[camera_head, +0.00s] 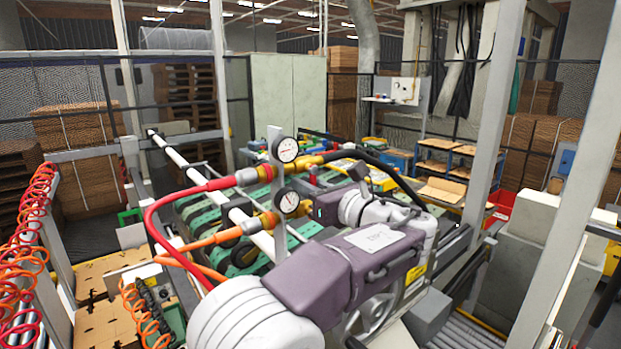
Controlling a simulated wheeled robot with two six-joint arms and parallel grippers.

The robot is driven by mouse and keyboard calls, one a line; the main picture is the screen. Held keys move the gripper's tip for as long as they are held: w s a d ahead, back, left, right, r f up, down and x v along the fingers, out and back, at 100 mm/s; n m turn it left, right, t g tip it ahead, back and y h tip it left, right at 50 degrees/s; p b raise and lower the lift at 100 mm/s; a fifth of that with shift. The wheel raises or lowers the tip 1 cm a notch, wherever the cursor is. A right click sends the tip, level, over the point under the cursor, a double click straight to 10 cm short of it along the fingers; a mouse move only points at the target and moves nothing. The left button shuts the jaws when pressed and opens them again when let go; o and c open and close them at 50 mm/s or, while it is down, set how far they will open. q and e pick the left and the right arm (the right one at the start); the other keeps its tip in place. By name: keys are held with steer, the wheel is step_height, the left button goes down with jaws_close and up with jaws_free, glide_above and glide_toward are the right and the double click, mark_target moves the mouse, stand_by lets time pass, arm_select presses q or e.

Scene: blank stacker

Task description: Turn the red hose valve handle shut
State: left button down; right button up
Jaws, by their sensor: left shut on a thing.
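The red hose (152,222) curves up to a metal and red fitting (256,174) beside the upper round gauge (286,150). A yellow valve body (312,161) continues this line to the right. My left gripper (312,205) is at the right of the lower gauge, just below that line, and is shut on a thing. The fingertips are small and partly hidden by the wrist. The held thing looks like the red hose's valve handle, but its angle cannot be made out. My right gripper is not in view.
An orange hose (195,241) runs to a second fitting (266,221) at the lower gauge (288,201), close to my gripper. A black hose (392,170) arches over my wrist. Green machine plates (205,218) lie behind. Coiled red and orange hoses (30,230) hang at the left.

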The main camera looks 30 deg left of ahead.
arm_select(q)
steer(key=c, duration=1.4)
jaws_free()
steer(key=shift+a, duration=0.15)
steer(key=shift+w+a+f, duration=0.15)
steer(key=shift+w+a, duration=0.05)
steer(key=shift+a, duration=0.15)
